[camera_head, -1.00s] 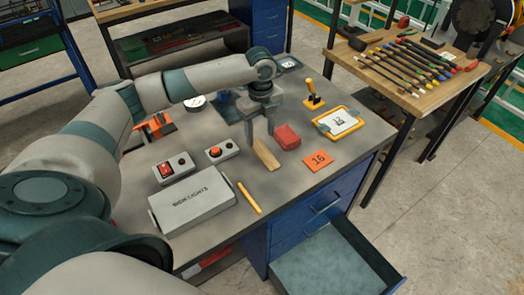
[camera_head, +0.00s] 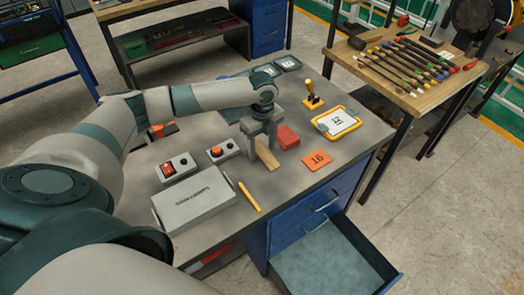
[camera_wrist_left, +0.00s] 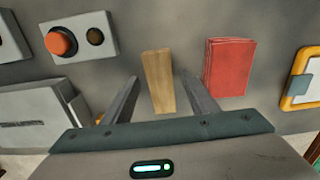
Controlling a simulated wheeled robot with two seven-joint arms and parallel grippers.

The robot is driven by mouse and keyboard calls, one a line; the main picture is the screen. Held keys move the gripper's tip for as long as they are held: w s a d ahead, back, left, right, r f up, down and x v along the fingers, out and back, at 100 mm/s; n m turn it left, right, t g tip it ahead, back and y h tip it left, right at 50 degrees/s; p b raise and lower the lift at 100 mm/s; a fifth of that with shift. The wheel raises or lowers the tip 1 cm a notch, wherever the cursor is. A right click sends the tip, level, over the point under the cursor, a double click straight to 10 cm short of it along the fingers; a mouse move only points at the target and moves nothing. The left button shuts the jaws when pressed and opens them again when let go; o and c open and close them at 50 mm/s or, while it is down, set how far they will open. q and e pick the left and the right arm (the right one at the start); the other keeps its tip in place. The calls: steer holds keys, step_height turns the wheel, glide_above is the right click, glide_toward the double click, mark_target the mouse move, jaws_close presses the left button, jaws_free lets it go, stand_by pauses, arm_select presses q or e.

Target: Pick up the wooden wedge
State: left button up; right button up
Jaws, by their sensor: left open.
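The wooden wedge (camera_head: 267,155) lies on the grey workbench top, and in the left wrist view the wedge (camera_wrist_left: 158,80) appears between the two fingers. My left gripper (camera_head: 262,145) is open and comes down from above, with its fingers on either side of the wedge. In the left wrist view, gaps show between the wedge and both fingers of the left gripper (camera_wrist_left: 160,98). The fingers hide part of the wedge in the head view. My right gripper is not in view.
A folded red cloth-like block (camera_head: 288,137) lies close to the right of the wedge. A control box with an orange button (camera_head: 216,151), a grey case (camera_head: 195,200), a yellow marker (camera_head: 249,197) and an orange 16 card (camera_head: 317,160) surround it. An open drawer (camera_head: 330,260) juts out below.

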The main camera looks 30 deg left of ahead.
mark_target(265, 152)
arm_select(q)
steer(key=c, duration=1.1)
steer(key=shift+r, duration=0.1)
steer(key=shift+r+b, duration=0.4)
steer(key=shift+r, duration=0.05)
steer(key=r+b, duration=0.1)
steer(key=d+r, duration=0.1)
steer(key=r, duration=0.1)
steer(key=shift+w+r+b, duration=0.1)
steer(key=shift+r+b, duration=0.05)
steer(key=shift+b, duration=0.2)
steer(key=shift+d+r+b, duration=0.55)
steer(key=shift+d+r, duration=0.55)
steer(key=shift+d, duration=0.7)
steer(key=shift+d+r+b, duration=0.55)
steer(key=shift+d+r, duration=0.6)
steer(key=shift+d, duration=0.6)
steer(key=shift+d+r+b, duration=0.55)
steer(key=shift+d+r, duration=0.55)
steer(key=shift+d, duration=0.7)
